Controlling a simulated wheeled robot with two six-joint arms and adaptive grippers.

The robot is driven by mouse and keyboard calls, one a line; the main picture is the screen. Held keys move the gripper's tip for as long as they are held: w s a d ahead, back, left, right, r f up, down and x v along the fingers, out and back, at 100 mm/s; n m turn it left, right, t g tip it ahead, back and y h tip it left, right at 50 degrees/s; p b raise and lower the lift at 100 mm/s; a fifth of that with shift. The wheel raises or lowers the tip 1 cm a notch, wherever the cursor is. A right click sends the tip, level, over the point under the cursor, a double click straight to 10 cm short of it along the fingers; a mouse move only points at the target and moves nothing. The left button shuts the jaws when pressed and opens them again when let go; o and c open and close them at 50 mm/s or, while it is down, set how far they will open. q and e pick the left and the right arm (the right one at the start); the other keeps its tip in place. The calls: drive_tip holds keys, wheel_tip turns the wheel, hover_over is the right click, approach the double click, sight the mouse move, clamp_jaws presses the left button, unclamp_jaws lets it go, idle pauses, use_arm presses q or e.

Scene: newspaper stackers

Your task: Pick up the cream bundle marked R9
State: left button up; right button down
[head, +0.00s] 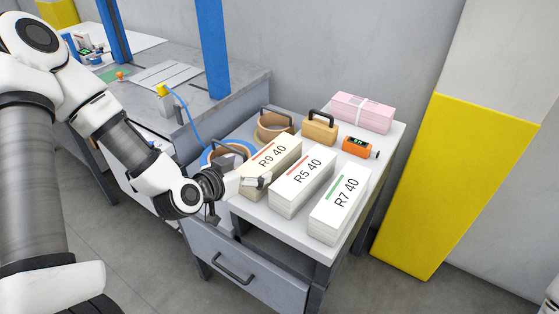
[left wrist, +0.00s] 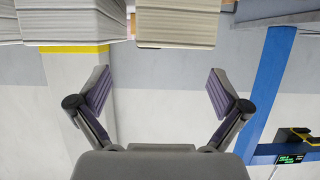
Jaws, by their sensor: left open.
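The cream bundle marked R9 (head: 278,158) lies on the white-topped table (head: 349,235), leftmost of three labelled bundles, with an orange stripe by its label. My left gripper (head: 243,187) is open at the near end of this bundle and hides part of it. In the left wrist view, the open, empty fingers (left wrist: 160,92) stand wide apart. The cream bundle's end (left wrist: 177,24) shows at the top of that view, beyond the fingers and roughly between them. I cannot see any contact. My right gripper is out of view.
White bundles R5 (head: 302,180) and R7 (head: 340,208) lie close to the right. Behind are a tan case (head: 320,129), an orange device (head: 360,147) and a pink bundle (head: 362,112). Tape rolls (head: 274,125) sit at left. A yellow-painted pillar (head: 455,180) stands right.

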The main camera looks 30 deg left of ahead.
sight(267, 159)
use_arm(q)
drive_tip(key=x, duration=0.8)
drive_tip(key=shift+w+f, duration=0.2)
drive_tip(key=shift+w, duration=0.1)
drive_tip(key=shift+s+r, duration=0.15)
drive_tip(key=shift+s, duration=0.05)
drive_tip(key=c, duration=1.9)
